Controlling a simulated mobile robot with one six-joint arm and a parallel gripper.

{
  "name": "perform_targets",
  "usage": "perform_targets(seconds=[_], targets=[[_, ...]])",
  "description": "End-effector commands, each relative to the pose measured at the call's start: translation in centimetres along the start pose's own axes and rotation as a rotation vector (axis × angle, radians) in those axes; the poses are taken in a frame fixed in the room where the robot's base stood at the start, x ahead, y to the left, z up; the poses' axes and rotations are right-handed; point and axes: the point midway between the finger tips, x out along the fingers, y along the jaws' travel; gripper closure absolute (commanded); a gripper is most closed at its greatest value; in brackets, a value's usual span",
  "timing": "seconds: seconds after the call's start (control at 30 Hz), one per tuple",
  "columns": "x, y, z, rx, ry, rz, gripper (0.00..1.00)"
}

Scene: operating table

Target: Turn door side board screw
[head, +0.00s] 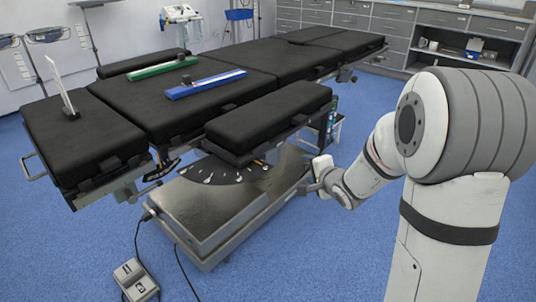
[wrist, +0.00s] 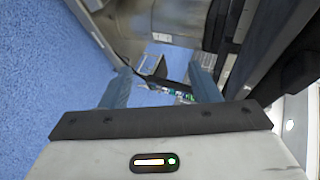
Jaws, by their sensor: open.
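The black operating table (head: 222,70) stands on a metal base (head: 215,205). A padded side board (head: 270,118) sticks out along its near side, and another board (head: 143,64) lies on the far side. The pictures do not show which is the door side. I cannot make out a board screw clearly. My gripper (head: 316,180) is low beside the right end of the base, below the near board. In the wrist view my gripper (wrist: 163,88) is open, its two blue-grey fingers apart with nothing held. Small dark and green parts show beyond the fingertips.
A blue bar (head: 206,84) and a green bar (head: 165,67) lie on the table top. A foot pedal (head: 135,281) with cables lies on the blue floor at front left. Grey cabinets (head: 375,20) line the back wall. The floor left of the base is mostly open.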

Motion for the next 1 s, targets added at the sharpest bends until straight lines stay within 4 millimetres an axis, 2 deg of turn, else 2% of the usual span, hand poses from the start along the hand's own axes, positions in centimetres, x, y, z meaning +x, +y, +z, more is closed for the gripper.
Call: perform_targets(seconds=[0.03,0.13,0.3,0.4,0.57,1.0], targets=[[1.1,-0.2,0.8,0.098,-0.067,-0.056,0.44],[2.4,-1.1,3.0,0.312,-0.229,-0.156,0.44],[2.7,-1.6,5.8,0.604,-0.484,-0.223,0.44],[2.4,-1.7,6.8,0.708,-0.581,-0.229,0.44],[2.7,-2.0,7.6,0.77,-0.644,-0.229,0.44],[7.7,-4.6,10.5,0.769,-0.645,-0.231,0.44]])
